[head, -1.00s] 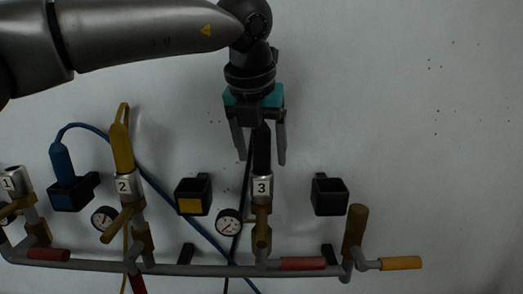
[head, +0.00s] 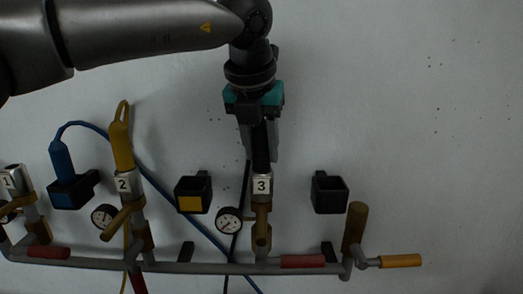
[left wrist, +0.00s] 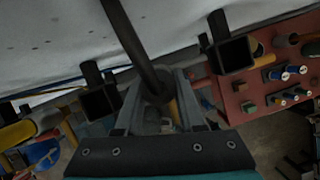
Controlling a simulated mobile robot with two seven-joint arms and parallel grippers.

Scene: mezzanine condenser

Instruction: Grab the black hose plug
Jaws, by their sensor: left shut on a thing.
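The black hose plug (head: 261,150) stands upright in the port numbered 3 (head: 262,185) on the grey pipe manifold. My left gripper (head: 260,150) is above port 3, pointing down, with its fingers closed around the plug. In the left wrist view the black plug and hose (left wrist: 138,48) run between the fingers of my left gripper (left wrist: 158,88). The plug's lower end is in the port. My right gripper is in neither view.
A yellow plug (head: 121,148) sits in port 2 (head: 124,184). A blue plug (head: 62,163) sits in a black holder (head: 72,193) at left. Empty-looking holders flank port 3, one with a yellow label (head: 191,195) and one plain (head: 329,195). A gauge (head: 229,221) is close by. The wall at right is clear.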

